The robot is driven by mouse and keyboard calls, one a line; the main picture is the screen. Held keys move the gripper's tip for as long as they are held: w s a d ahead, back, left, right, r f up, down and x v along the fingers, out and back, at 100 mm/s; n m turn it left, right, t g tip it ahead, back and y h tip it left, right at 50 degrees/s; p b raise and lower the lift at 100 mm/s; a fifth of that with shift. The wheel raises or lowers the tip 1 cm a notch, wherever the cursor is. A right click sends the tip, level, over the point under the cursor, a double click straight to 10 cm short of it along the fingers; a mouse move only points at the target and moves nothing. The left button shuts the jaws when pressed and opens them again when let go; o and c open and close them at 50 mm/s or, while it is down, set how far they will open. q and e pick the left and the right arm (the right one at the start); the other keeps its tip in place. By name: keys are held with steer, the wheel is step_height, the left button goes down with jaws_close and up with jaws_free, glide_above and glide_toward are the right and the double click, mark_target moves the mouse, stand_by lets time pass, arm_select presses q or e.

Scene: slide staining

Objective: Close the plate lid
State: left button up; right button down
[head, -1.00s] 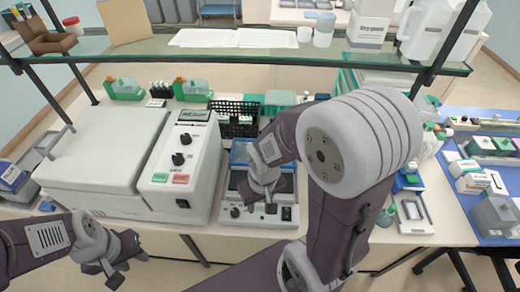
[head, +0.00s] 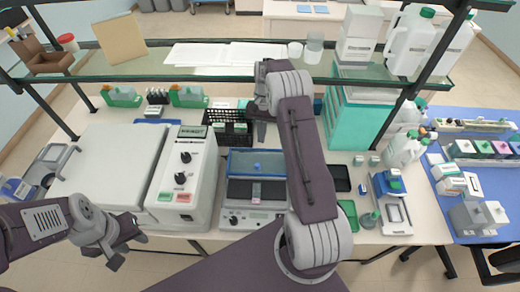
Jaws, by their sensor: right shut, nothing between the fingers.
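The plate device (head: 246,218) is a small white unit with a front control panel, in the middle of the bench. Its blue-framed clear lid (head: 240,160) shows at the back of the unit, seemingly raised, with a small blue knob on it. A dark plate surface (head: 240,190) lies bare in front of the lid. My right gripper (head: 262,138) is shut and empty, pointing down behind the lid near the black rack. My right arm hides the unit's right edge. My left gripper (head: 128,254) is open and empty, in front of the bench's left part.
A large white machine (head: 112,165) stands left of the plate device. A black wire rack (head: 228,128) is behind it. A glass shelf (head: 150,68) crosses above the back of the bench. A teal box stack (head: 362,120) and small dark trays stand to the right.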

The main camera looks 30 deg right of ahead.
steer(key=p, duration=0.4)
glide_above(259, 162)
steer(key=f, duration=0.9)
steer(key=shift+w+d, duration=0.1)
steer(key=shift+d, duration=0.1)
steer(key=shift+a+f, duration=0.15)
steer(key=shift+f, duration=0.3)
